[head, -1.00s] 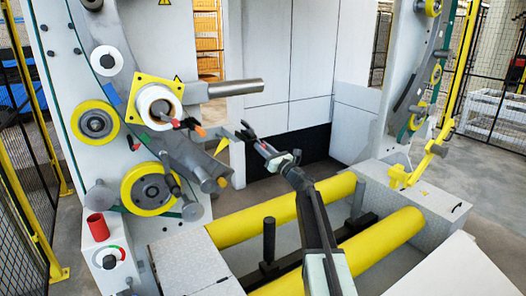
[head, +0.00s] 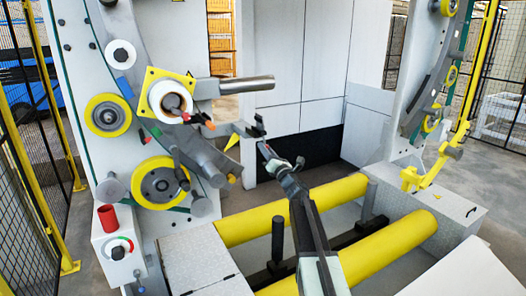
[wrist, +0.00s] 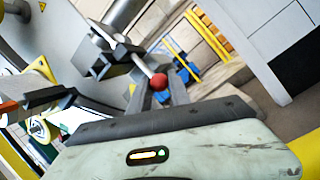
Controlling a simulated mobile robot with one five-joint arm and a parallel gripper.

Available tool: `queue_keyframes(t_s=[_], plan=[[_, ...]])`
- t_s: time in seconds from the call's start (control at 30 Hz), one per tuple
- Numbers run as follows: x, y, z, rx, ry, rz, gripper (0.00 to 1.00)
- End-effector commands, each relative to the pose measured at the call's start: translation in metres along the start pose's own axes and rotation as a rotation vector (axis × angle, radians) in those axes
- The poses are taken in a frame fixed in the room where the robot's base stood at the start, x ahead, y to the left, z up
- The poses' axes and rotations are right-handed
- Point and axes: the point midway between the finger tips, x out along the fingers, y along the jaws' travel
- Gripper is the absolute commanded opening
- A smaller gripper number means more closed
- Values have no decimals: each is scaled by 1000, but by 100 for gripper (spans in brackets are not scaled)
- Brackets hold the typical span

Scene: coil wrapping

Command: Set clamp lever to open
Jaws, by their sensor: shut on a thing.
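The clamp lever (wrist: 147,68) is a thin pale rod with a red ball knob in the wrist view. It comes out of a dark clamp block (wrist: 105,55) at the upper left. My gripper (wrist: 160,84) is shut on the lever near its knob, with the fingers reaching up on both sides. In the head view, my gripper (head: 265,149) points up and left towards a small dark clamp (head: 256,128) at the end of a grey bracket. The lever is too small to make out there.
A horizontal grey bar (head: 240,85) sticks out above the clamp. A yellow-flanged spool (head: 168,98) and a large yellow wheel (head: 158,184) stand to the left. Yellow rollers (head: 335,195) lie below my arm. Open space lies to the right of my gripper.

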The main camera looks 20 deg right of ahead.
Motion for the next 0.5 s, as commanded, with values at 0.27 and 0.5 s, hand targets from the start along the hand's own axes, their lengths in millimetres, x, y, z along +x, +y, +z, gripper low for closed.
queue_keyframes(t_s=[0.27, 0.5], plan=[[2, 2, 2, 3, -3, 8, 0], [1, 1, 2, 1, -2, 4, 45]])
